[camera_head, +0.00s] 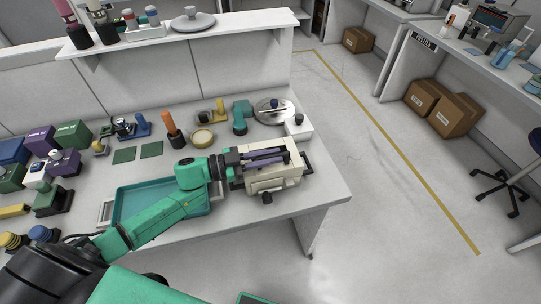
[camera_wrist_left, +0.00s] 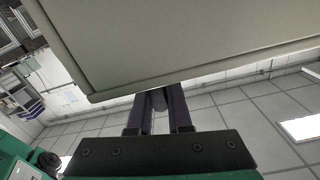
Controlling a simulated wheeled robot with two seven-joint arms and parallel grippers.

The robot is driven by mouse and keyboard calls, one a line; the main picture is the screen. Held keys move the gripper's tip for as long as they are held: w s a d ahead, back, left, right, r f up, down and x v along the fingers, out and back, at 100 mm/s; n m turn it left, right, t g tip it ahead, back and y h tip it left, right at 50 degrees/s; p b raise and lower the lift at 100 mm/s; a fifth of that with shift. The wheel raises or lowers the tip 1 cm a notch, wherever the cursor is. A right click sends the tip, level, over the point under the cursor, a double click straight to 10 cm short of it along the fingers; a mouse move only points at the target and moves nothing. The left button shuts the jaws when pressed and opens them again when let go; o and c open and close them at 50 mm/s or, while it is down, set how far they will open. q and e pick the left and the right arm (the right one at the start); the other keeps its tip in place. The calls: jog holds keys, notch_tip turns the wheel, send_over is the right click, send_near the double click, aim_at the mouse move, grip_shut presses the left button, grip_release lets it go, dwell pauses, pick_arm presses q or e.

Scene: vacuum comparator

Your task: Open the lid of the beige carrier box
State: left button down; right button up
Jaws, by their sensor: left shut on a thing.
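The beige carrier box (camera_head: 275,182) stands near the right front corner of the table, with dark handles at its sides. My left gripper (camera_head: 267,155) reaches in from the left, its two purple fingers lying across the top of the box. In the left wrist view, the fingers (camera_wrist_left: 160,108) are shut on a small grey part, seemingly a handle of the box. A large beige panel (camera_wrist_left: 190,45) fills the top of that view, close to the fingers. I cannot tell how far the lid is open. My right gripper is not in view.
A teal tray (camera_head: 132,205) lies under my left arm. A white block with a dark knob (camera_head: 298,128) and a round metal plate (camera_head: 270,117) stand behind the box. A shelf (camera_head: 220,27) runs along the back. The table ends just right of the box.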

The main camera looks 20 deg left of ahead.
pick_arm(q)
jog(key=shift+w+r, duration=0.1)
jog(key=shift+r, duration=0.15)
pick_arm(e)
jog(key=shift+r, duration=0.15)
